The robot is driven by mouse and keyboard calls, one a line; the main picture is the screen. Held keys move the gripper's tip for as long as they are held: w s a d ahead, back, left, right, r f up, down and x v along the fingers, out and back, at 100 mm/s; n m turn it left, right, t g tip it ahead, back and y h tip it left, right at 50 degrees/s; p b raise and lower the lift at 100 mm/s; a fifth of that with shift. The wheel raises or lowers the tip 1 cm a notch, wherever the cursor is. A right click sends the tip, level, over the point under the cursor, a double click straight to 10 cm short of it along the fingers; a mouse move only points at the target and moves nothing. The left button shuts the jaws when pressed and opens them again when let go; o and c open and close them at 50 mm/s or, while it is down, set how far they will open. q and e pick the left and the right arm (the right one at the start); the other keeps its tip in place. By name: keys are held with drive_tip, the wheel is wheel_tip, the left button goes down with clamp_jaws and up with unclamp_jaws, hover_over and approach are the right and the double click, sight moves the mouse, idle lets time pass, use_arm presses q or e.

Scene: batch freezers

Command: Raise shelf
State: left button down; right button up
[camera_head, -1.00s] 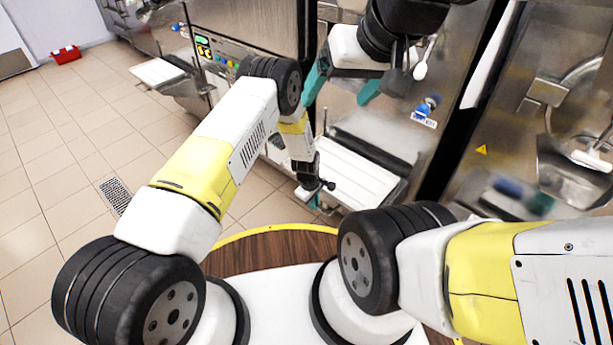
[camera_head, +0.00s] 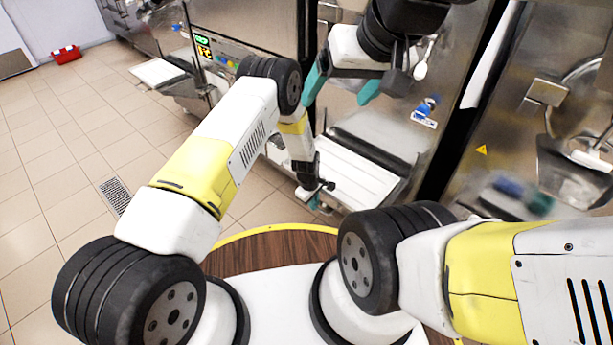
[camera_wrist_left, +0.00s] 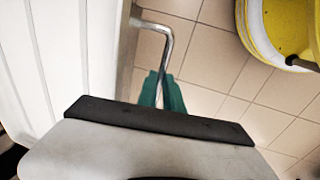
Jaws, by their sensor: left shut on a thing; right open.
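The shelf (camera_head: 358,178) is a white ribbed panel on the front of the middle steel freezer, in the middle of the head view. It fills the left side of the left wrist view (camera_wrist_left: 75,60). A bent metal handle (camera_wrist_left: 166,38) comes off its edge. My left gripper (camera_wrist_left: 162,92) has its green fingers shut around this handle; in the head view it is at the shelf's near left corner (camera_head: 316,202), partly hidden by its own wrist. My right gripper (camera_head: 342,88) is open and empty, above the shelf in front of the freezer face.
Another white shelf (camera_head: 158,72) juts from the freezer at the left, near a lit control panel (camera_head: 204,45). A blue knob (camera_head: 427,107) is on the middle freezer's front. A red box (camera_head: 66,54) lies on the far floor. The tiled floor at left is clear.

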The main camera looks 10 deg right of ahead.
use_arm(q)
wheel_tip(320, 180, up, 13)
drive_tip(key=shift+f, duration=0.2)
idle(0.3)
drive_tip(key=c, duration=2.2)
unclamp_jaws()
drive_tip(key=c, duration=1.5)
unclamp_jaws()
drive_tip(key=shift+f, duration=0.1)
drive_tip(key=r, duration=0.5)
drive_tip(key=s+a+r, duration=0.1)
drive_tip(key=r, duration=0.1)
drive_tip(key=shift+r, duration=0.35)
